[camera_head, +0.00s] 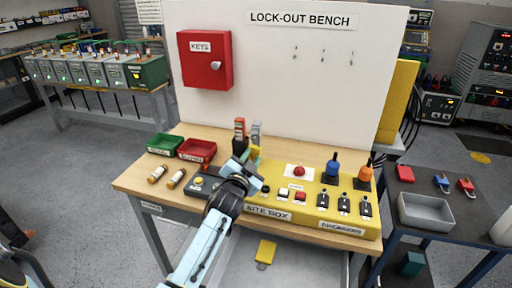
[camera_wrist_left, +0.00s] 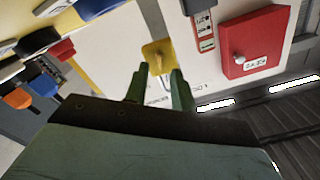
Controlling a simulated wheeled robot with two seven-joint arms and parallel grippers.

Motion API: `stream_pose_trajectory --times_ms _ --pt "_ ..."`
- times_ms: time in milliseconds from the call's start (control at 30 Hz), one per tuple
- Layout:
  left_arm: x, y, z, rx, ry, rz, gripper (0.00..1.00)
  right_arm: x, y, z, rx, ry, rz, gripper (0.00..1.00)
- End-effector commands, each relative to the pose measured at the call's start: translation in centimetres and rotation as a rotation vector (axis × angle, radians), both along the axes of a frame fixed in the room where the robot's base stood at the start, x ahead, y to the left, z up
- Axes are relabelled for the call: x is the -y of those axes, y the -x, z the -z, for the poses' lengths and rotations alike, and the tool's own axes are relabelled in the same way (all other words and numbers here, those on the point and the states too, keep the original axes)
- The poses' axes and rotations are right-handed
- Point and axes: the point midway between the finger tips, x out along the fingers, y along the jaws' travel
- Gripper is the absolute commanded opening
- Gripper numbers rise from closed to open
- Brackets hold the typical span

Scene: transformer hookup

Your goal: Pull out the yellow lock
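The yellow lock (camera_head: 254,152) is at the back left of the yellow site box (camera_head: 332,212), close to an upright red-and-black part (camera_head: 239,130). My left gripper (camera_head: 246,168) is right at the lock, and the arm partly hides that spot. In the left wrist view the yellow lock (camera_wrist_left: 157,53) lies at the tips of my green fingers (camera_wrist_left: 160,78). The fingers stand apart, with a small gap visible beside the lock's lower part. Firm contact does not show. My right gripper is not in view.
Green (camera_head: 164,144) and red (camera_head: 197,150) trays and two brass-coloured cylinders (camera_head: 166,177) lie on the left of the bench. A blue plug (camera_head: 332,168) and an orange plug (camera_head: 364,175) stand on the box. A white board with a red key cabinet (camera_head: 205,59) rises behind.

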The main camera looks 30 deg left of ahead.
Motion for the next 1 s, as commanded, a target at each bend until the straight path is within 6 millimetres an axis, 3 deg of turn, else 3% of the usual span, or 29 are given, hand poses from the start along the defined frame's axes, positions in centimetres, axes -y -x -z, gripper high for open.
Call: stream_pose_trajectory --times_ms 267,1000 --pt "0.1 0.3 0.0 0.0 0.002 0.0 0.25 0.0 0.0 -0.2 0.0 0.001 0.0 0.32" --pt "1.1 4.6 -0.1 -0.001 0.002 0.0 0.25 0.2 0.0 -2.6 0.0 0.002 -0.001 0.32"
